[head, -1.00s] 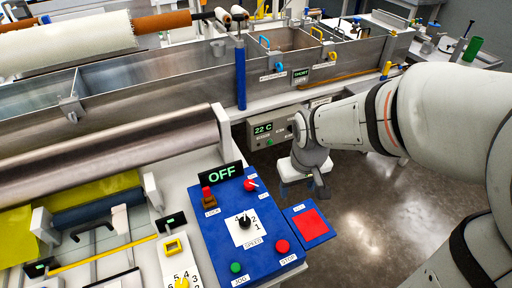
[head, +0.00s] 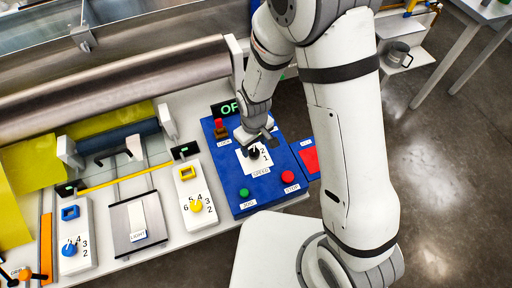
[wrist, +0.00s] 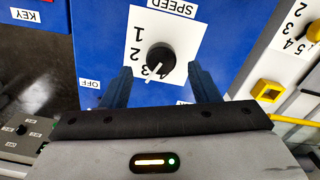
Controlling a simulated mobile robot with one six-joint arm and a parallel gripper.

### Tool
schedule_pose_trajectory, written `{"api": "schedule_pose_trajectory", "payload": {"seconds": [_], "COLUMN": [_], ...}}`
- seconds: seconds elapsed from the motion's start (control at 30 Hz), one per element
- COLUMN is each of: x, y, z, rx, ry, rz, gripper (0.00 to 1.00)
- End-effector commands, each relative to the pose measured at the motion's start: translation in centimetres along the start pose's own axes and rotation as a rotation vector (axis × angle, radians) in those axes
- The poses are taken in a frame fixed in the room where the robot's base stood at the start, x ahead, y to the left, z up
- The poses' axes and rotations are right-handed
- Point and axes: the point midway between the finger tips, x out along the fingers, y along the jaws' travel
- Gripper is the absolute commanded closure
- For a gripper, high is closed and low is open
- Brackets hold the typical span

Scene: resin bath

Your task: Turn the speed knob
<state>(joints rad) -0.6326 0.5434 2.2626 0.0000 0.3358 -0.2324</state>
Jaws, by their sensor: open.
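The speed knob (wrist: 160,60) is a round black knob with a white pointer on a white numbered plate (wrist: 140,22). In the wrist view its pointer aims toward the gripper side, close to the 3. In the head view the knob (head: 253,152) sits on the blue control panel (head: 225,172), partly beside my gripper. My gripper (wrist: 163,82) is open, with its two dark blue fingers to the left and right of the knob and a gap on both sides. In the head view my gripper (head: 262,136) is over the upper part of the plate; the finger height above the panel is unclear.
A red pad (head: 310,159) is to the right. A white box with a yellow knob (head: 196,205) stands to the left. My arm hides part of the panel's display.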

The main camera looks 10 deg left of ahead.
Motion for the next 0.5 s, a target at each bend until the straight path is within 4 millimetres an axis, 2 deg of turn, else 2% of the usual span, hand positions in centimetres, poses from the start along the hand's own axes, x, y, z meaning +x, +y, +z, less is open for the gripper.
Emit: {"api": "schedule_pose_trajectory", "payload": {"seconds": [0.2,0.5], "x": [2.2,3.0], "y": [0.0,0.0], "z": [0.0,0.0], "rx": [0.000,0.000], "ry": [-0.002,0.000], "rz": [0.000,0.000], "gripper": [0.45,0.45]}}
